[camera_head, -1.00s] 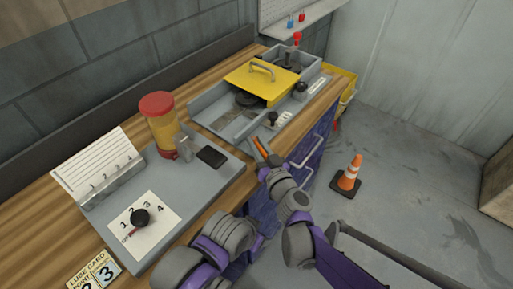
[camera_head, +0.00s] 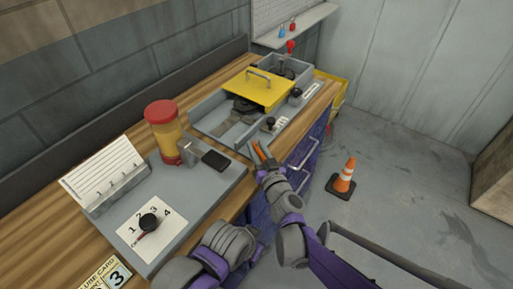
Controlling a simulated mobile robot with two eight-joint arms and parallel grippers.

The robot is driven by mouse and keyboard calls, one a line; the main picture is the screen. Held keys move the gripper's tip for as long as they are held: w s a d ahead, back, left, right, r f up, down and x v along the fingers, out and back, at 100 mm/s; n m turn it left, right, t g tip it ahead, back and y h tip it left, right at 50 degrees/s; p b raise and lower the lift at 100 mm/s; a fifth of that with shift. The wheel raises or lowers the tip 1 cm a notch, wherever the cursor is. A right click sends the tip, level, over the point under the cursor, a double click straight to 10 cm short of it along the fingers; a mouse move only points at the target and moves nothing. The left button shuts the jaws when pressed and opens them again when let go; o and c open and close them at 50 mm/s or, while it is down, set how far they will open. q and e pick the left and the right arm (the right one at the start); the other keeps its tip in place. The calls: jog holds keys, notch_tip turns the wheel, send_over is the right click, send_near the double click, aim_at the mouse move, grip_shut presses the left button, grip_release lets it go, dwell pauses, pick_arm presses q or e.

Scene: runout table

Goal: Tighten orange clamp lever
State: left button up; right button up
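The orange clamp lever (camera_head: 262,152) shows as a small orange piece at the front edge of the bench, beside the grey tray unit. My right gripper (camera_head: 259,150) is at it, with grey finger parts alongside the orange. The lever is partly hidden by the gripper, and I cannot tell whether the fingers are pressed on it or only around it. Purple and grey arm links of mine fill the lower middle. My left gripper does not show.
The grey tray unit has a yellow handled cover (camera_head: 262,90) and black knobs. Nearer stand a red-capped yellow jar (camera_head: 165,135), a black pad (camera_head: 215,160) and a numbered dial (camera_head: 149,222). An orange cone (camera_head: 343,178) stands on open floor at right.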

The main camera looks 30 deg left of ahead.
jog(key=shift+o, duration=0.6)
jog(key=v, duration=1)
jog(key=shift+s+d, duration=0.25)
jog(key=shift+d, duration=0.05)
jog(key=s+d+r+g+h+p, duration=0.2)
jog(key=d+r+h, duration=0.1)
jog(key=d, duration=1)
jog(key=s+d+f+m+g+h+p, duration=0.1)
jog(key=s+d+m+h, duration=0.3)
jog(key=d, duration=1)
jog(key=s+d+f+m+g+h+p, duration=0.2)
jog(key=s+d+h, duration=0.5)
jog(key=d, duration=0.6)
jog(key=shift+s+d+f+m+p, duration=0.35)
jog(key=shift+s+f+m, duration=0.3)
jog(key=shift+m, duration=0.55)
